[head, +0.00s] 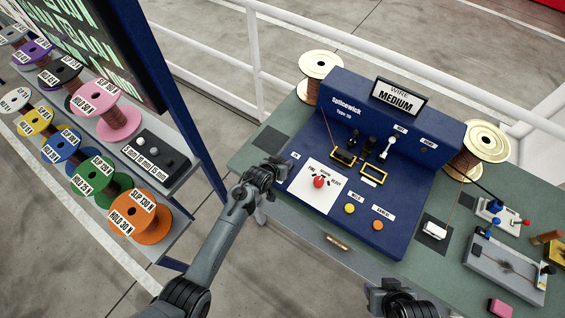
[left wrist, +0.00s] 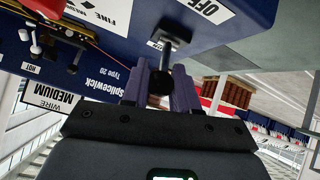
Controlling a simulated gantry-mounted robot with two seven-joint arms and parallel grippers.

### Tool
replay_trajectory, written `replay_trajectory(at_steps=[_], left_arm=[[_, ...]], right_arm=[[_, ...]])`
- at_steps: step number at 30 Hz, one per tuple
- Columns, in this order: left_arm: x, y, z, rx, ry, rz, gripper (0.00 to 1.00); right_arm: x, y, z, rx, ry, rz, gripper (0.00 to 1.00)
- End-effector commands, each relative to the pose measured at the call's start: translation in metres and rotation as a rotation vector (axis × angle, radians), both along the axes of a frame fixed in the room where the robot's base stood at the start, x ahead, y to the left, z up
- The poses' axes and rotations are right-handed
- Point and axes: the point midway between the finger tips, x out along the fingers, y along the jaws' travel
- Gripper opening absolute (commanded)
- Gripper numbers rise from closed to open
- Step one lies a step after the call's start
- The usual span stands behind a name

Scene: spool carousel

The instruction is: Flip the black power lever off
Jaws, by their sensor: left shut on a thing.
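The navy Splicewick machine (head: 405,205) stands on the green bench. The black power lever (left wrist: 172,42) projects from the machine's side in the left wrist view, near a white OFF label (left wrist: 205,10). My left gripper (head: 274,168) is at the machine's left edge. In the left wrist view its two fingers (left wrist: 161,82) are shut on the lever's dark knob. In the head view the gripper hides the lever. My right gripper (head: 398,300) is at the bottom edge, partly cut off; its jaws are unclear.
The machine carries a red knob (head: 319,182), yellow button (head: 350,209) and orange button (head: 378,225). Copper wire spools (head: 320,65) flank its back. A rack of labelled spools (head: 105,110) stands left. The fixture (head: 505,270) is at the bench's right. Open floor separates rack and bench.

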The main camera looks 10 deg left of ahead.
Motion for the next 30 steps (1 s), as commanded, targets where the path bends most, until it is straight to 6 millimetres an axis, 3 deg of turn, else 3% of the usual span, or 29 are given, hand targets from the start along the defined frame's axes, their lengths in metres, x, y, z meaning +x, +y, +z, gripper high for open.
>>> replay_trajectory(at_steps=[2,3,8,20,30], left_arm=[[0.0,0.0,0.0,0.0,-0.001,0.0,0.0],[0.0,0.0,0.0,0.0,-0.001,0.0,0.32],[0.0,0.0,0.0,0.001,0.0,0.001,0.54],[-0.003,0.001,0.002,0.0,0.0,0.0,0.54],[-0.03,0.012,0.026,0.0,0.0,0.001,0.54]], right_arm=[[0.0,0.001,0.0,0.002,0.0,-0.001,0.43],[0.0,0.001,0.0,0.002,0.0,-0.001,0.43],[0.0,0.001,0.0,0.003,-0.001,-0.002,0.43],[0.0,0.0,0.001,-0.001,0.0,0.001,0.43],[0.001,-0.002,0.005,-0.008,-0.002,0.005,0.43]])
